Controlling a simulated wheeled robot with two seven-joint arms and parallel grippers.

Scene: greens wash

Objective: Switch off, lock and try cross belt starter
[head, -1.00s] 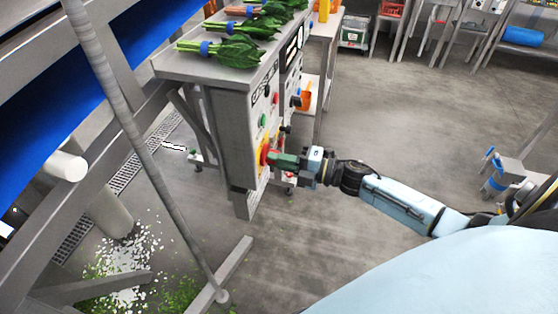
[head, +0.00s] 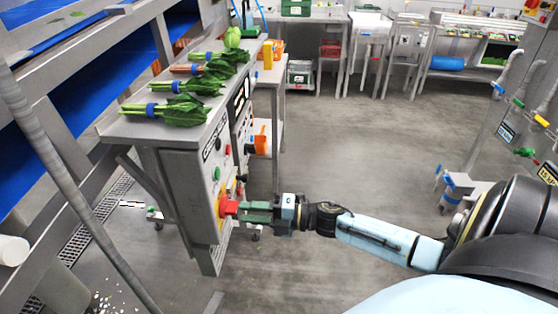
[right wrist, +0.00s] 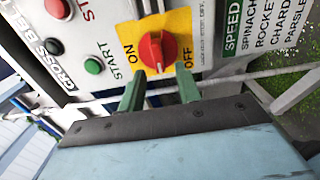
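The cross belt starter is a grey panel (head: 190,190) at left centre in the head view. Its red rotary switch (head: 229,208) sits on a yellow plate. In the right wrist view the red knob (right wrist: 157,50) is between the words ON, at left, and OFF, at right; I cannot tell for sure which it points to. My right gripper (head: 248,211) faces the switch. In the right wrist view its green fingers (right wrist: 160,90) are apart, with the knob just beyond and between their tips. No lock is visible on the switch. My left gripper is not in view.
Green START (right wrist: 93,66) and red stop (right wrist: 58,9) buttons sit beside the switch. Bunched greens (head: 165,108) lie on the panel's top. An orange scoop-like item (head: 261,141) hangs behind. Conveyor framing (head: 60,190) stands at left; the floor at centre right is clear.

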